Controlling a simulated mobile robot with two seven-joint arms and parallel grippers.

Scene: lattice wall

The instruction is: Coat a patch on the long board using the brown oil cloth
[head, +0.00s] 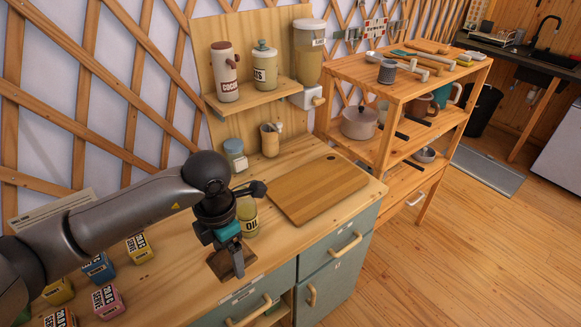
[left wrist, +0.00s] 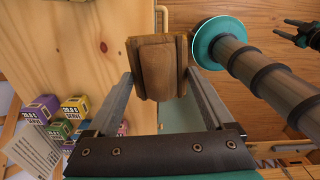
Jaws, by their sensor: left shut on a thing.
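The brown oil cloth (head: 217,264) looks like a thick brown pad near the counter's front edge. It also shows in the left wrist view (left wrist: 157,68), between the two finger tips. My left gripper (head: 236,262) is shut on it; I cannot tell whether it touches the counter. The long board (head: 318,188) lies flat on the counter, right of and beyond the gripper, its top bare. The oil bottle (head: 249,218) stands just behind my gripper, partly hidden by it. My right gripper (left wrist: 298,34) shows small at the left wrist view's upper right, its fingers apart.
Several coloured boxes (head: 100,268) stand on the counter (head: 180,285) at left. A blue-lidded jar (head: 235,156) and a wooden cup (head: 270,141) stand behind the board. A shelf (head: 255,98) holds canisters. A wooden rack (head: 405,90) with pots stands beyond the counter's right end.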

